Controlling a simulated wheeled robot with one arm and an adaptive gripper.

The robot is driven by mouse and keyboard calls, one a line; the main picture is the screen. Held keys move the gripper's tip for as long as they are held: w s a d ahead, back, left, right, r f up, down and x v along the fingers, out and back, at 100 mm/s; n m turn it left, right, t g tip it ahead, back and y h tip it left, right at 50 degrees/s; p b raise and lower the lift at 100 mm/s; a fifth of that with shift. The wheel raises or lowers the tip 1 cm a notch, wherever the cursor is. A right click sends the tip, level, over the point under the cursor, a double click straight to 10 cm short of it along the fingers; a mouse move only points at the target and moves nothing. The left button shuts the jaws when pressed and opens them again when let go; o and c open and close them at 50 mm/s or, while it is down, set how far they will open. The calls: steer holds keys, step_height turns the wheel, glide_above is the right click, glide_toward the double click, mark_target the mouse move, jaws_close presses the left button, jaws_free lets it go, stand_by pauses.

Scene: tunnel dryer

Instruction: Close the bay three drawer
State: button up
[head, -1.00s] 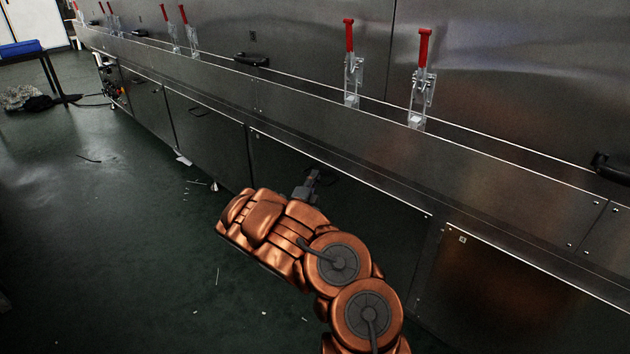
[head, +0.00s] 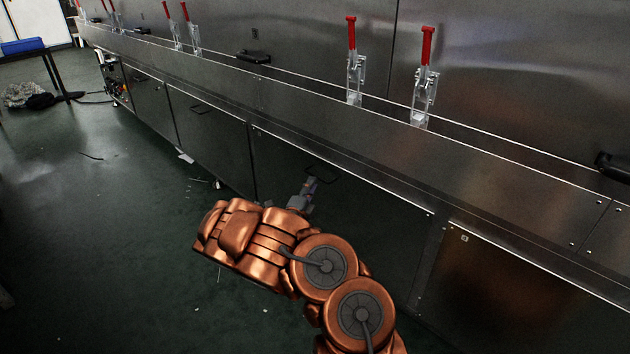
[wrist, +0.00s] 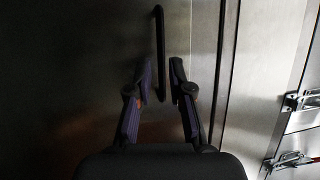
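A dark steel drawer front (head: 385,235) is in the lower row of the machine, in front of my arm. No label is readable on it. It looks about flush with its neighbours. Its thin black bar handle (head: 322,172) is near its top edge. My gripper (head: 307,186) is just short of this handle. In the wrist view my gripper (wrist: 162,62) is open, with the two fingertips apart. Contact cannot be told.
A long steel ledge (head: 335,135) runs above the drawers, with red-handled clamps (head: 424,75) and black handles (head: 253,57) above it. Another front (head: 207,133) lies further left. The green floor (head: 110,230) is mostly clear, with small scraps. A table (head: 50,70) stands far left.

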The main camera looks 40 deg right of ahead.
steer(key=v, duration=0.7)
steer(key=shift+s, duration=0.1)
stand_by(0.8)
